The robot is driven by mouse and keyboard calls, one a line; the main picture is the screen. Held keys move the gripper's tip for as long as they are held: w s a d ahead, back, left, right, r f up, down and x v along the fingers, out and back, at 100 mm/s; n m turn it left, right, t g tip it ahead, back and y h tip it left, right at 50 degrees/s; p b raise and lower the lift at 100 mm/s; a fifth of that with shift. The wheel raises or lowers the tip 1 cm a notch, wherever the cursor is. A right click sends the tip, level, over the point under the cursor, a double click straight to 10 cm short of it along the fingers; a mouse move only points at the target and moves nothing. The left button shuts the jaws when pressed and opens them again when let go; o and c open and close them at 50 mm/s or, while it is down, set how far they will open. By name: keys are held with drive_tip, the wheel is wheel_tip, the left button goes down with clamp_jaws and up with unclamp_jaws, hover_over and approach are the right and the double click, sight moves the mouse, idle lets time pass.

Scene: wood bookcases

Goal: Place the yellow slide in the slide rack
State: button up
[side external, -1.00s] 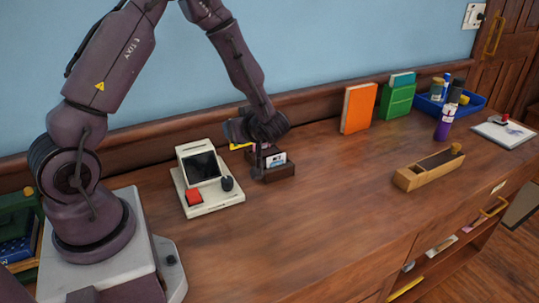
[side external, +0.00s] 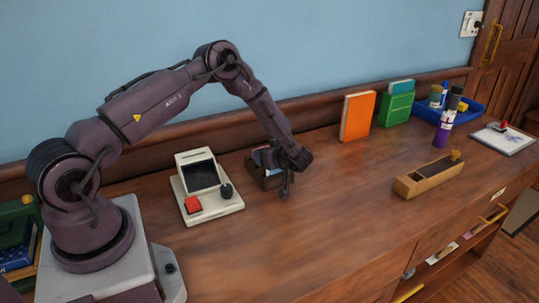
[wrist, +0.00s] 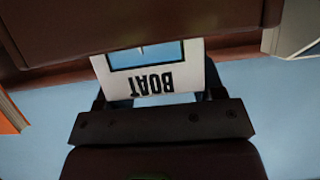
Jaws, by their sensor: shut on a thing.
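The dark wooden slide rack (side external: 268,181) stands right of the white console, with slides in it. My gripper (side external: 285,188) is low at the rack's front right and partly covers it. In the wrist view, which is upside down, the fingers of my gripper (wrist: 157,98) sit at both sides of a white slide (wrist: 150,62) with a blue picture and the word BOAT. My gripper is shut on a slide, seemingly this one. A brown surface (wrist: 140,25), probably the rack, hides its other end. No yellow slide can be made out now.
The white console (side external: 207,190) with a red button is close on the left. An orange book (side external: 358,117) and a green one (side external: 396,109) stand at the wall. The desk's middle is clear.

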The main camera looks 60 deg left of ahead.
drive_tip(key=shift+f, duration=0.15)
drive_tip(key=o, duration=0.9)
